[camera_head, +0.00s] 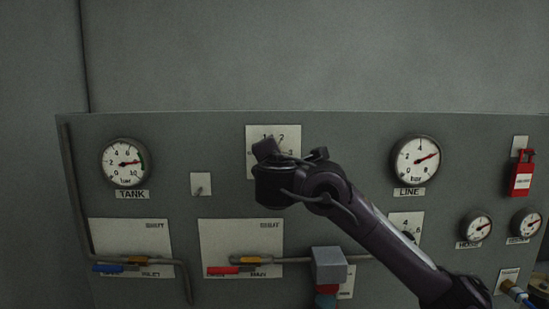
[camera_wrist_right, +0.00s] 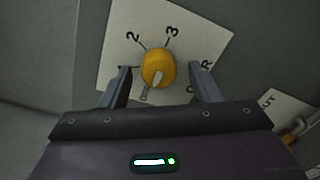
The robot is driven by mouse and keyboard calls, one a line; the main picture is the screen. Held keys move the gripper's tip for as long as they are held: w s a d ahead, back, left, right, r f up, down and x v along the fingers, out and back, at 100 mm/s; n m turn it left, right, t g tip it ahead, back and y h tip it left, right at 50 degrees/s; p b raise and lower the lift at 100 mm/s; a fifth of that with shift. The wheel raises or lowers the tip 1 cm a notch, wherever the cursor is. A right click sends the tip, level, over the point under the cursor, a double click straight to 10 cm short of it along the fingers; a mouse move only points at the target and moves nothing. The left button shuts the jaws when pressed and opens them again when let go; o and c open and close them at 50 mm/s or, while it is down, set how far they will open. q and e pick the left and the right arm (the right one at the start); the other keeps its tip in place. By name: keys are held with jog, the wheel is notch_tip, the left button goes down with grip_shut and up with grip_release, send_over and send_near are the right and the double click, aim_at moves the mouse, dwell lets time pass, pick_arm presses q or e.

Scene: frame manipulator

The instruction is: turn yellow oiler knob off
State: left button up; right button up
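The yellow knob (camera_wrist_right: 155,66) is on a white label plate in the right wrist view, with "2", "3" and an "R" visible around it. Its pale pointer is directed down and slightly left in that view. My right gripper (camera_wrist_right: 160,70) is open, with one finger on each side of the knob and visible gaps to it. I cannot tell how deep the fingers reach. In the head view the gripper body covers the knob, and only part of the plate (camera_head: 288,131) shows. My left gripper is not in view.
The grey panel carries a TANK gauge (camera_head: 125,163), a LINE gauge (camera_head: 415,162) and smaller gauges at the right. A red lockout tag (camera_head: 522,174) hangs at the right. Below are a blue lever (camera_head: 108,268), a red lever (camera_head: 222,270) and a grey block (camera_head: 329,265).

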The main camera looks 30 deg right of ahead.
jog(key=v, duration=0.7)
jog(key=shift+s+a, duration=0.2)
jog(key=shift+s, duration=0.15)
dwell(0.5)
